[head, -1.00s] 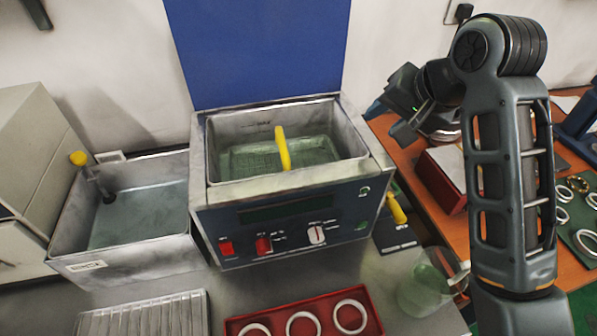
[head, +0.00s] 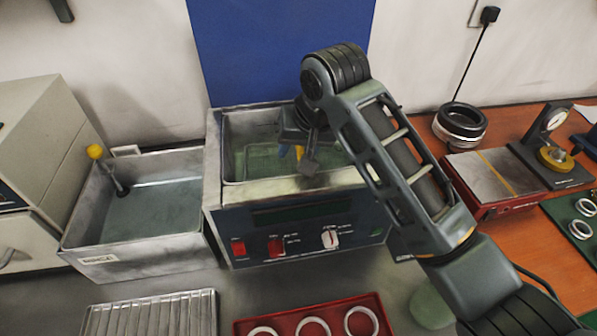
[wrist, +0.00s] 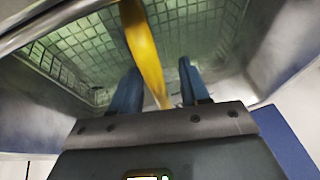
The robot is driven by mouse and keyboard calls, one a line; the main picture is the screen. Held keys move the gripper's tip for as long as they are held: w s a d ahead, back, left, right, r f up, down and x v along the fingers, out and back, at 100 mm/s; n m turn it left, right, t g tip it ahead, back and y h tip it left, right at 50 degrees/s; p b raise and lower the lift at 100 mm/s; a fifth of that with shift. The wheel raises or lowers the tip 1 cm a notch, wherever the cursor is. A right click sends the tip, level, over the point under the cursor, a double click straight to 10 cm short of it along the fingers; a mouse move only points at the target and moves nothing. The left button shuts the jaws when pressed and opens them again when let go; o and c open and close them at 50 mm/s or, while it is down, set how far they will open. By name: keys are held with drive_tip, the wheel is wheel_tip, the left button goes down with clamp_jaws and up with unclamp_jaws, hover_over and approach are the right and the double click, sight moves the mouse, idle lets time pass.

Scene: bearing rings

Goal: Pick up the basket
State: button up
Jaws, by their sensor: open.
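The basket (head: 258,162) is a wire mesh basket sitting low inside the steel tank of the blue-fronted washer. Its mesh floor shows in the wrist view (wrist: 190,30). Its yellow handle (wrist: 146,55) rises from it and is partly hidden by my gripper in the head view. My gripper (head: 291,153) is over the tank opening. In the wrist view its two blue fingers (wrist: 157,88) are apart, one on each side of the handle. I cannot tell whether either finger touches it.
The tank's steel rim (head: 225,182) surrounds the basket closely. A blue lid (head: 280,50) stands up behind. A second steel bath (head: 150,215) with a yellow-topped rod is at the left. A red tray (head: 290,325) of rings lies in front. A red box (head: 495,180) is at the right.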

drive_tip(key=shift+w+f, duration=0.15)
drive_tip(key=shift+f, duration=0.2)
clamp_jaws()
idle(1.2)
